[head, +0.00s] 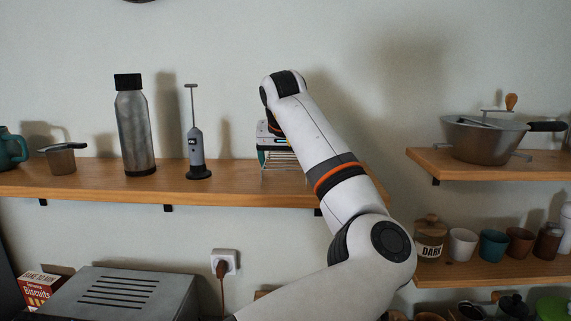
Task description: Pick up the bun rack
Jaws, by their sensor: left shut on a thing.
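The bun rack (287,168) is a small wire frame at the right part of the left wooden shelf. It is partly hidden behind my arm, and I cannot tell whether it still touches the shelf. My left gripper (271,153) is at the rack's upper left side, shut on it. The fingers are small and mostly hidden by the wrist and the rack. My right gripper is not in view.
On the same shelf (100,187) stand a milk frother (196,155), a steel bottle (135,130), a small pot (61,161) and a teal jug (12,149). A pan (480,140) sits on the right upper shelf. Jars and cups line the shelf below it.

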